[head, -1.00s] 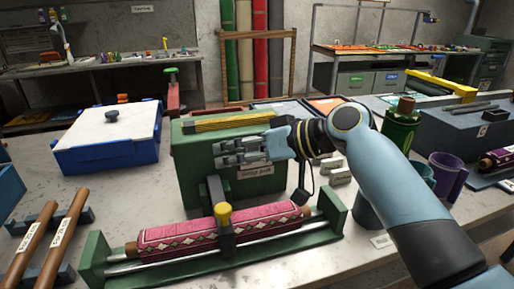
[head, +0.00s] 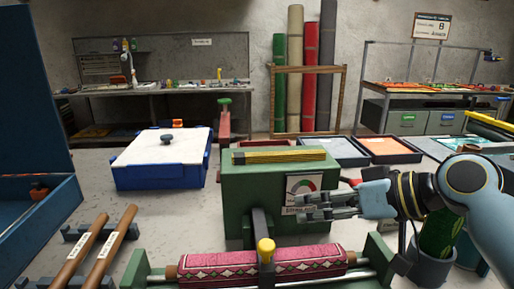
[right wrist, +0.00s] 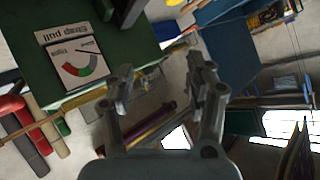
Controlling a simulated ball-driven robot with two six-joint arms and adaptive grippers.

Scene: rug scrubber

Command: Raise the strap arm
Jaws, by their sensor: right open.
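The strap arm (head: 259,225) is a dark bar on the front of the green box (head: 238,200). It reaches down and forward over the patterned pink rug roll (head: 205,266), with a yellow knob (head: 265,246) on its end. The arm lies low across the middle of the roll. My right gripper (head: 303,206) is open and empty, above and to the right of the knob, in front of the box's dial (head: 302,184). Its spread fingers (right wrist: 160,82) show in the right wrist view with nothing between them; the dial (right wrist: 78,66) is there too. My left gripper is out of view.
The roll rests in a green cradle (head: 135,272). Two wooden rollers (head: 105,246) lie on a rack at left. A blue box with a white lid (head: 160,165) stands behind. A dark green cylinder (head: 437,236) stands right, near my right arm.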

